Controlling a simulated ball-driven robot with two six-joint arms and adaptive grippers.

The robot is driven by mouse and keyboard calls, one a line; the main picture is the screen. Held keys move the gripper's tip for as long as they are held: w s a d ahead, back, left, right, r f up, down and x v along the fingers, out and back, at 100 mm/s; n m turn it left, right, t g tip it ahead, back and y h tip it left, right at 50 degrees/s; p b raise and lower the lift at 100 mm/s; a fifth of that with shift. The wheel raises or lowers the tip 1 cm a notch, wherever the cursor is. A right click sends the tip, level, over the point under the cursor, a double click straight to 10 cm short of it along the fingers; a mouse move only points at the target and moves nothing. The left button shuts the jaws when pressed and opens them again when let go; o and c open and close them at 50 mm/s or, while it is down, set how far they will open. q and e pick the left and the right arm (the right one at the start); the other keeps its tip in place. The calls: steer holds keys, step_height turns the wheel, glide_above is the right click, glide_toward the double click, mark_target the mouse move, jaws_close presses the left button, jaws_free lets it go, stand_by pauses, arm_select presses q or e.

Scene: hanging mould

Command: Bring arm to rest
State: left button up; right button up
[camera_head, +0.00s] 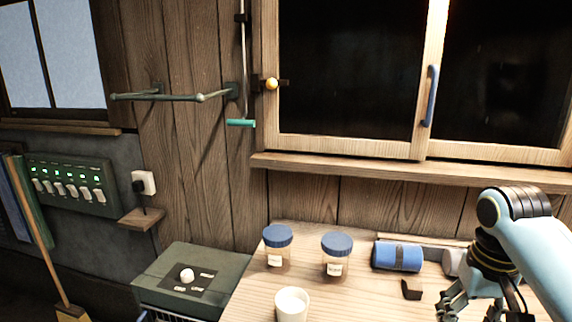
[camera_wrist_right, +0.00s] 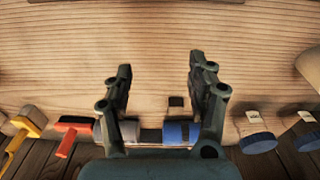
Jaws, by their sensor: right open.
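My right gripper (camera_head: 480,306) hangs over the right part of the wooden table (camera_head: 245,305) in the head view, its lower end near the frame's bottom edge. In the right wrist view its two fingers (camera_wrist_right: 160,66) stand wide apart with nothing between the tips. A small dark block (camera_head: 411,289) and a blue roll with a dark band (camera_head: 397,256) lie on the table to its left. The wrist view shows the block (camera_wrist_right: 175,102) and the roll (camera_wrist_right: 178,132) beyond the fingers. My left gripper is not in view.
Two blue-lidded jars (camera_head: 278,247) (camera_head: 337,258) and a white cup (camera_head: 292,304) stand on the table. A window sill (camera_head: 400,172) juts out above it. A green box with a knob (camera_head: 190,277) stands left. Orange (camera_wrist_right: 75,125) and yellow (camera_wrist_right: 24,125) tools show in the wrist view.

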steer(key=s+a+r+n+t, duration=0.1)
steer(key=s+r+n+t, duration=0.1)
steer(key=s, duration=0.9)
steer(key=s+a+r+n+t, duration=0.1)
steer(key=s+a+r, duration=0.1)
steer(key=s, duration=1)
step_height(320, 180, down, 40)
steer(key=s+d+g+b, duration=0.1)
steer(key=s+d+b, duration=0.15)
steer(key=b, duration=0.85)
arm_select(q)
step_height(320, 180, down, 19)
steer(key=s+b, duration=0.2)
steer(key=b, duration=0.6)
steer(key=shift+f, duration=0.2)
arm_select(e)
steer(key=s+f, duration=0.9)
steer(key=f, duration=0.2)
steer(key=s+d+f+g, duration=0.1)
steer(key=s+f, duration=0.7)
steer(key=f, duration=0.3)
steer(key=shift+s+m+g+h, duration=0.3)
steer(key=shift+s, duration=0.05)
steer(key=shift+d, duration=0.1)
steer(key=shift+c, duration=0.3)
